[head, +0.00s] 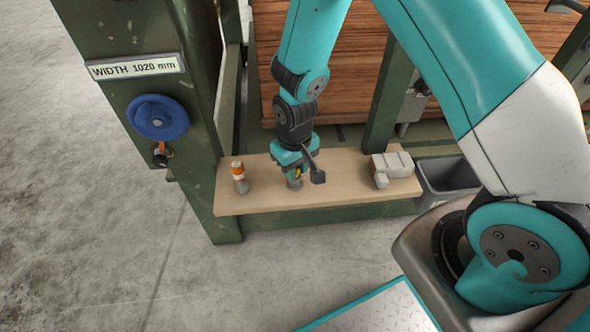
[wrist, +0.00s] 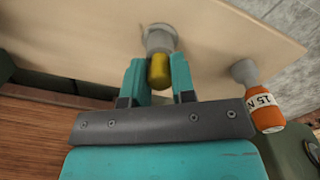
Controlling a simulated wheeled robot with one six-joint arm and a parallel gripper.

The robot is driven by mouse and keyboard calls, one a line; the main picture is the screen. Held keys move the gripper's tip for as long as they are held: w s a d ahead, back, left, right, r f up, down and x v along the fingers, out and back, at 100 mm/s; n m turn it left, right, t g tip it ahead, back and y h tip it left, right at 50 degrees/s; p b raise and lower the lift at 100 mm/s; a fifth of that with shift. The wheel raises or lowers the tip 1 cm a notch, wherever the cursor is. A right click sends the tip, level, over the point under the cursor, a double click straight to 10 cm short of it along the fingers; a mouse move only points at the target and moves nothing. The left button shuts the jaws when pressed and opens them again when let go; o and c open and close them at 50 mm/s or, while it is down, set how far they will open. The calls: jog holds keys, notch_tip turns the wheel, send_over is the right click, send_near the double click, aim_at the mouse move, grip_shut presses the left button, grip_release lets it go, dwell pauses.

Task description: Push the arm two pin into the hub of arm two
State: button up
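A yellow-topped piece with a grey round base (wrist: 159,40) stands on the wooden shelf in the wrist view. My gripper (head: 295,172) points down over it in the head view. In the wrist view its two teal fingers (wrist: 160,75) are on either side of the yellow part (wrist: 160,70); whether they press on it I cannot tell. A second piece, orange with a grey end (head: 240,178), stands on the shelf to the left; in the wrist view the orange piece (wrist: 266,114) shows a label with "15 N". I cannot tell which piece or hub belongs to arm two.
A blue handwheel (head: 158,117) sits on the green post under a "WIDTH 1020 mm" plate (head: 135,67), with a small black and orange fitting (head: 161,154) below. A grey-white block (head: 392,168) lies on the shelf's (head: 340,190) right end. A dark bin (head: 448,177) stands beyond.

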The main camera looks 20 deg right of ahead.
grip_shut()
jog(key=shift+r+p, duration=2.4)
jog(key=shift+r, duration=0.15)
jog(key=shift+o, duration=0.2)
grip_release()
jog(key=shift+c, duration=1.2)
